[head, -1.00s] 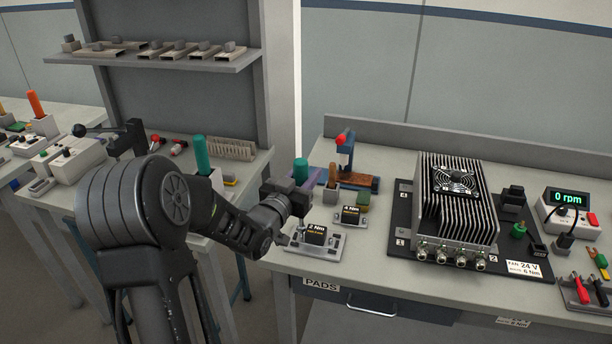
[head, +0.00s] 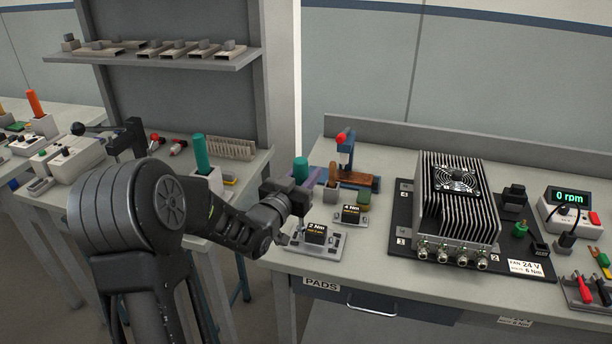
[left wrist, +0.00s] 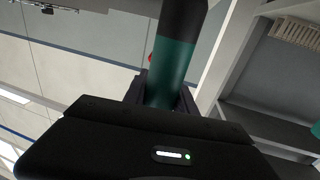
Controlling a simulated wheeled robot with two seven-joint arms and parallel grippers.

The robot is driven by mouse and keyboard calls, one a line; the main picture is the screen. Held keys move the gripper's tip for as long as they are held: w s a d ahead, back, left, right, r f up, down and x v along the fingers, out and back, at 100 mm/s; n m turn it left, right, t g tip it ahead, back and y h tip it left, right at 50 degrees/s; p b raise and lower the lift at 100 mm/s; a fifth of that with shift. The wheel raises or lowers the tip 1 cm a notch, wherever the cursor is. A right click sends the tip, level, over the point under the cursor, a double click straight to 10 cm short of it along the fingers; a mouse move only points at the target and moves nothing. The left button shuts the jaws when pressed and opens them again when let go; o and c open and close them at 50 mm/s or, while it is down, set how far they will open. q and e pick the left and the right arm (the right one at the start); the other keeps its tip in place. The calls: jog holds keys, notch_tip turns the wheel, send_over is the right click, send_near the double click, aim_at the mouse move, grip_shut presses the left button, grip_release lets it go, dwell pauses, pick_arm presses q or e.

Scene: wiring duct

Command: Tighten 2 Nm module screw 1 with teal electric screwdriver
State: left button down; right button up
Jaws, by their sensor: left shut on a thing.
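My left gripper (head: 300,192) is shut on a teal cylindrical handle (head: 301,168), which looks like the teal electric screwdriver. In the left wrist view the teal handle (left wrist: 172,75) with a black end stands between the jaws. The gripper is over the left part of the bench, behind the block marked 2 Nm (head: 316,232). The finned module (head: 455,195) with a fan sits on a dark plate (head: 403,219) to the right, well apart from the gripper. Numbers mark the plate's corners; the screws are too small to make out. My right gripper is not in view.
A block marked 4 Nm (head: 351,213) and a blue stand with a red knob (head: 345,150) are near the gripper. A 0 rpm display unit (head: 570,205) stands at the right. Another teal handle (head: 201,153) is upright on the left bench.

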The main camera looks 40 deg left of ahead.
aim_at(306, 159)
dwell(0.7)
pick_arm(q)
jog(key=shift+b, duration=0.45)
jog(key=shift+f+b, duration=0.9)
jog(key=shift+b, duration=0.1)
dwell(1.3)
jog(key=shift+b, duration=0.6)
dwell(0.5)
jog(key=shift+r+p, duration=1.2)
jog(key=shift+r, duration=1.9)
jog(key=shift+f, duration=0.1)
